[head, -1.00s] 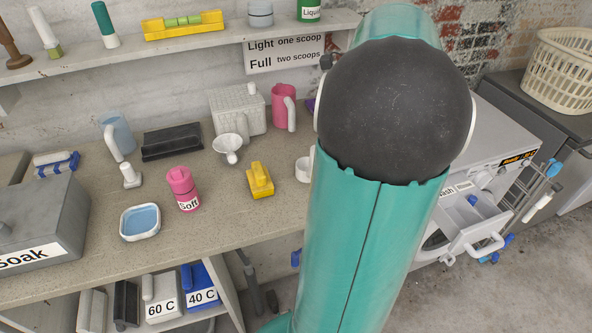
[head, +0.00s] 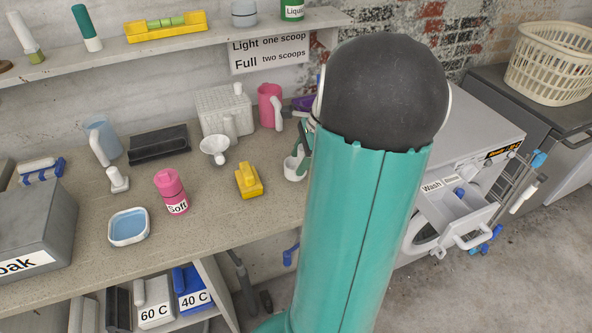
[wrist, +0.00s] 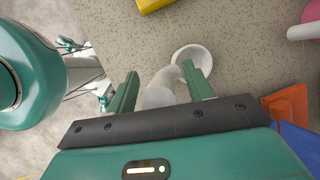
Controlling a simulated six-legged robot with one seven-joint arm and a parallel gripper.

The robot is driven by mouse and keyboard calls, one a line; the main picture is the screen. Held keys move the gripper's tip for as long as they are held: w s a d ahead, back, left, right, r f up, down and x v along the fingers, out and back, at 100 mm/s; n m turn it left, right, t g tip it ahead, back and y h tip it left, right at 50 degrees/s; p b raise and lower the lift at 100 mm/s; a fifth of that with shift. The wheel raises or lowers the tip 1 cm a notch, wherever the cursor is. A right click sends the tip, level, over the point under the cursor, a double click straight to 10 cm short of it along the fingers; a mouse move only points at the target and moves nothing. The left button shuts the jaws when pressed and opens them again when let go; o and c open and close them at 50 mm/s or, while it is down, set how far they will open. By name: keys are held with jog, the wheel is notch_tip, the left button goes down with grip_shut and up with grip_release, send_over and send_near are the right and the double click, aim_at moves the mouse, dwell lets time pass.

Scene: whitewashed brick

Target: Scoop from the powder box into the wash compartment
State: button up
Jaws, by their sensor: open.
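A white scoop-like cup (head: 293,169) stands on the counter, partly hidden behind my arm. In the wrist view the white cup (wrist: 193,56) has a thick pale handle that lies between my fingers. My gripper (wrist: 160,70) is open, with one green finger on each side of the handle; I cannot tell if they touch it. The washer's drawer (head: 470,222) is pulled out at the right, with a "Wash" label (head: 432,187) beside another label too small to read. No box marked powder is readable.
A yellow brush-like block (head: 249,181), white funnel (head: 215,148), woven white box (head: 224,108) and pink jug (head: 270,104) stand nearby. Orange (wrist: 288,103) and blue (wrist: 300,142) pieces lie right of my gripper in the wrist view.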

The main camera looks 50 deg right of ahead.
jog(key=shift+f, duration=0.1)
jog(key=shift+c, duration=0.4)
jog(key=shift+w, duration=0.1)
grip_shut()
